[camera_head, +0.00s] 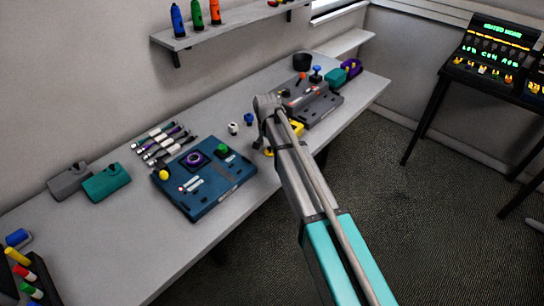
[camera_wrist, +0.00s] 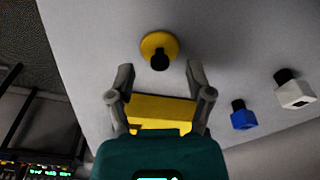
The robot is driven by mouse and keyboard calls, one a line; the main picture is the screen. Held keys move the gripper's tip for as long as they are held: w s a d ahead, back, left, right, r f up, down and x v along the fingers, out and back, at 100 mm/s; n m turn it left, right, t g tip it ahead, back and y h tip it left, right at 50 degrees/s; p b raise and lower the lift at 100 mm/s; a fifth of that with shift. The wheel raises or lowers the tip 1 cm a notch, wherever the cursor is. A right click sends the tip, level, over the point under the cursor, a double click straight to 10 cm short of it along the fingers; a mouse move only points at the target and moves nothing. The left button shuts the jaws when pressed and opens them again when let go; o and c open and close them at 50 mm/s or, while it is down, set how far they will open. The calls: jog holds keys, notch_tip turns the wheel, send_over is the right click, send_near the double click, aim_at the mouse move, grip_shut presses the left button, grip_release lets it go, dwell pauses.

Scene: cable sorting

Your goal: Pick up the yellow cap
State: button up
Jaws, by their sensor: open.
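A round yellow cap with a black knob (camera_wrist: 148,40) lies on the grey table, just ahead of my gripper (camera_wrist: 160,74) in the wrist view. My gripper is open, its two fingers apart and nothing held between the tips. A yellow block (camera_wrist: 160,110) shows behind the fingertips, between the fingers and partly hidden. In the head view a small yellow piece (camera_head: 268,152) shows beside my arm, and a yellow block (camera_head: 297,127) shows past it. My arm hides part of this area.
A white piece (camera_wrist: 296,92) and a blue piece (camera_wrist: 242,118) stand to the right in the wrist view. A blue board (camera_head: 215,195) with a yellow knob (camera_head: 164,175) lies left of my arm. A grey board (camera_head: 318,108) lies farther back. The table's front edge is close.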

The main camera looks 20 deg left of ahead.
aim_at(270, 150)
jog(key=shift+w+f+b, duration=0.15)
jog(key=shift+f+b, duration=0.8)
jog(key=shift+f, duration=0.25)
jog(key=c, duration=0.9)
